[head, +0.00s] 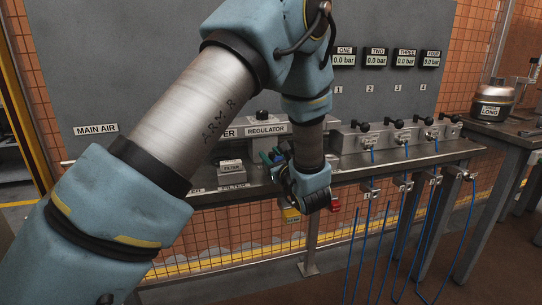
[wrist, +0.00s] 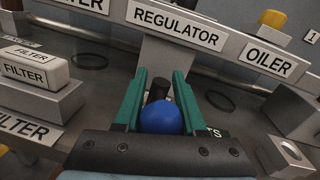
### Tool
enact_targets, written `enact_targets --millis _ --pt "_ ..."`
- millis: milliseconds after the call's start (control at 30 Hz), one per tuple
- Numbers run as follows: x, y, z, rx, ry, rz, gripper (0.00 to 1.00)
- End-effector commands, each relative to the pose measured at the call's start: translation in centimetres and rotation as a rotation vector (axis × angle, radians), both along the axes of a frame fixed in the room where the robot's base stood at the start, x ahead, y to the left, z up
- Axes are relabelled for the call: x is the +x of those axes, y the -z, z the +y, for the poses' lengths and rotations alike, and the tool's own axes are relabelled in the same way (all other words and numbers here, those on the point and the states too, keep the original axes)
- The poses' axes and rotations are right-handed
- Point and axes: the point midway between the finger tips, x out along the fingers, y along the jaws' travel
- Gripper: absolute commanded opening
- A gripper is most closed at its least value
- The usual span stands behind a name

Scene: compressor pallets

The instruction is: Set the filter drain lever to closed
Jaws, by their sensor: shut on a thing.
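In the wrist view, my gripper (wrist: 160,76) has its two green fingers on either side of a blue round knob (wrist: 161,117) with a dark cylindrical part behind it. The gripper is shut on this knob, in front of the block labelled REGULATOR (wrist: 176,24). In the head view, the gripper (head: 271,157) is low at the bench, left of its dark wrist, and my arm hides much of that area. A grey block labelled FILTER (wrist: 32,68) lies to the left in the wrist view. I cannot make out a filter drain lever for certain.
The grey bench (head: 405,158) runs along a wall panel. Valves with black handles (head: 399,122) and hanging blue hoses (head: 391,240) are to the right. An OILER label (wrist: 270,58) is right of the regulator. A metal canister (head: 492,100) stands on the far-right table.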

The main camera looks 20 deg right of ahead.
Motion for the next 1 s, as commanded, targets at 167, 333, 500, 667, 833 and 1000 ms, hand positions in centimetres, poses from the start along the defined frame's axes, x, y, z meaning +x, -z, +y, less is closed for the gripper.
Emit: enact_targets --millis 167,333,500,667,833,1000 --pt "-0.02 -0.01 -0.01 0.000 0.000 0.000 0.04" --pt "-0.02 -0.01 -0.01 0.000 0.000 0.000 0.00" --pt "0.00 0.17 0.02 0.000 0.038 -0.002 0.00" --pt "-0.03 0.12 -0.06 0.000 0.101 -0.001 0.00" --pt "-0.02 0.03 -0.07 0.000 0.106 0.001 0.00" --pt "-0.03 0.04 -0.05 0.000 0.105 0.001 0.45"
